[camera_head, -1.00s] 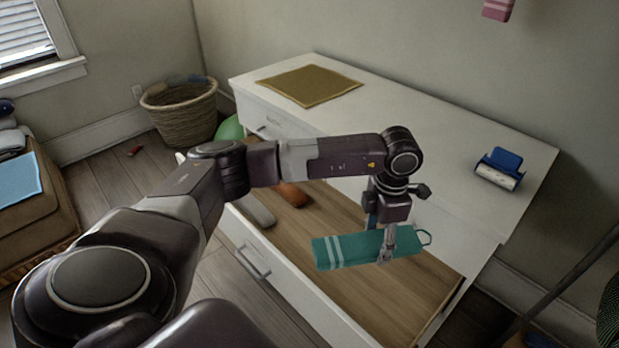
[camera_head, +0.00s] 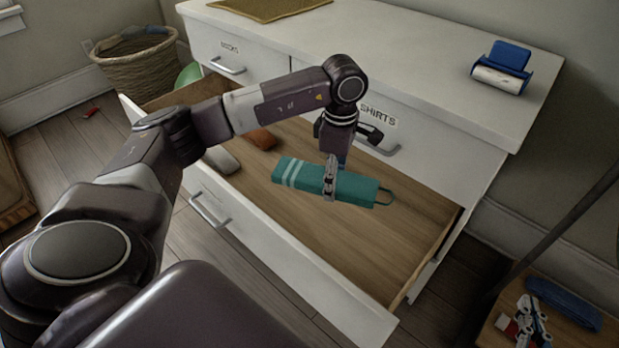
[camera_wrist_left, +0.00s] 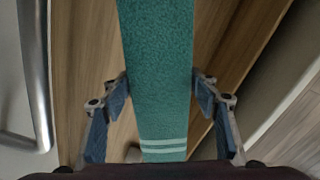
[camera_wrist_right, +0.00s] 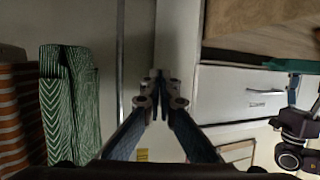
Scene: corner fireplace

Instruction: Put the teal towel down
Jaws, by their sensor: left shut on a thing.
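The teal towel (camera_head: 345,187) is a folded strip with pale stripes at its left end and a loop at its right end. My left gripper (camera_head: 330,192) points down and is shut on the towel's middle. In the left wrist view the towel (camera_wrist_left: 158,70) runs between the two fingers (camera_wrist_left: 160,90). The towel is over the wooden floor of the open drawer (camera_head: 400,228); whether it touches that floor I cannot tell. My right gripper (camera_head: 530,325) is at the lower right, away from the towel. In the right wrist view its fingertips (camera_wrist_right: 157,90) are together, with nothing between them.
A grey item (camera_head: 222,160) and a brown item (camera_head: 262,139) lie in the drawer's left part. A blue lint roller (camera_head: 503,68) and an olive mat (camera_head: 268,5) lie on the white dresser top (camera_head: 420,60). The drawer's right part is clear. A wicker basket (camera_head: 140,65) stands at left.

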